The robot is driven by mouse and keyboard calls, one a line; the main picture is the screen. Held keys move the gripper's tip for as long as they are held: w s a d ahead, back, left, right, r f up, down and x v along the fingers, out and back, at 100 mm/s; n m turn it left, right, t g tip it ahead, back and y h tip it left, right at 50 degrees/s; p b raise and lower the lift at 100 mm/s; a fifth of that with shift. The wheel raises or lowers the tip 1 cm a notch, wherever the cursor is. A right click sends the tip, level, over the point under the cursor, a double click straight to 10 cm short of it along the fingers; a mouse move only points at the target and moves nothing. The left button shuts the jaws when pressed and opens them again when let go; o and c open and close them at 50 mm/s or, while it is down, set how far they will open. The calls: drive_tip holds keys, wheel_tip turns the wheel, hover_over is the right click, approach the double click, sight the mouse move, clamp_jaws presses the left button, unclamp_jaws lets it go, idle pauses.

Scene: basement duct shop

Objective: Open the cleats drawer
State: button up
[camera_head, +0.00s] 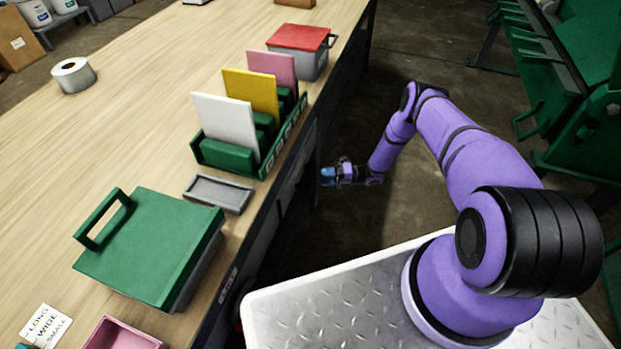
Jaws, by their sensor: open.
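The bench front (262,245) below the wooden top is seen very steeply, with dark drawer fronts (288,190) along it. I cannot read a cleats label, so I cannot tell which drawer is the cleats drawer. One label near the front end, low on the bench edge, seems to read "EXTRAS" (228,285). My gripper (325,176) is open, at the end of my purple arm, low beside the bench front near the green card rack. Its fingertips point left towards the bench. It is small here, and whether it touches a drawer or handle cannot be told.
On the wooden bench top (130,120) stand a green-lidded box (150,245), a grey tray (218,193), a green rack (228,157) with white, yellow and pink cards, a red-lidded box (300,48) and a tape roll (73,75). Green machinery (570,80) stands at right.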

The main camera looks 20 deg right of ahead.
sight(310, 177)
drive_tip(key=shift+x, duration=3.05)
drive_tip(key=shift+s, duration=0.1)
clamp_jaws()
